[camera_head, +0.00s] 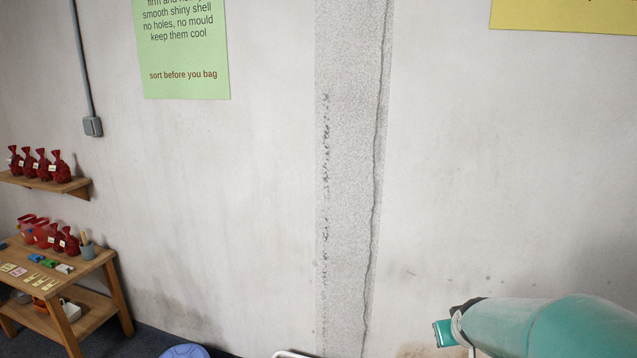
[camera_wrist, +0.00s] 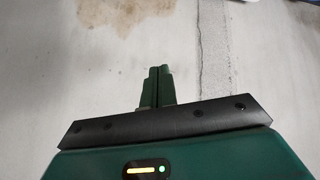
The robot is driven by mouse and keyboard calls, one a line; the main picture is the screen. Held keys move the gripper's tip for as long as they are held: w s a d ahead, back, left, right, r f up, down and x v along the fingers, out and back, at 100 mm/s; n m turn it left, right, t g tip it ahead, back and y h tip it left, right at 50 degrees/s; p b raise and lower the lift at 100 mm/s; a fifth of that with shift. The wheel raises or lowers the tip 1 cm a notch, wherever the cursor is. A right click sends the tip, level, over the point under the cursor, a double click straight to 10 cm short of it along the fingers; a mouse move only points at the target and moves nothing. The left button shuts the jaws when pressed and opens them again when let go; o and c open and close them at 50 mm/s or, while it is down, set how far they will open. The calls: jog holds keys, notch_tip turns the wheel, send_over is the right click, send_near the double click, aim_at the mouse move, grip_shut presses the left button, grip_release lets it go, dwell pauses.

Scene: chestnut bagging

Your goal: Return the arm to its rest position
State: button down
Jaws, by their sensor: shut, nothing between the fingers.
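My gripper (camera_wrist: 158,86) shows in the wrist view with its two dark green fingers together and nothing between them. Beyond the fingers is a bare, stained wall. In the head view my teal arm (camera_head: 560,325) reaches in from the lower right corner. The gripper's fingers cannot be made out in the head view.
A wooden table (camera_head: 100,262) with small items and red bags stands at the lower left. A shelf (camera_head: 75,187) with red bags hangs above it. The wall (camera_head: 260,200) has a cracked grey strip (camera_head: 348,180). A blue round object (camera_head: 185,351) shows at the bottom edge.

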jog(key=s+a+r, duration=0.3)
jog(key=s+a, duration=0.1)
jog(key=s, duration=0.3)
jog(key=s+a+r+g+y, duration=0.1)
jog(key=s+a+r, duration=0.2)
jog(key=s+a, duration=0.2)
jog(key=s+a+r+g+y, duration=0.1)
jog(key=s+a+r, duration=0.2)
jog(key=s, duration=0.7)
jog(key=shift+s+a+r, duration=0.2)
jog(key=shift+s+a, duration=0.05)
jog(key=shift+a, duration=0.6)
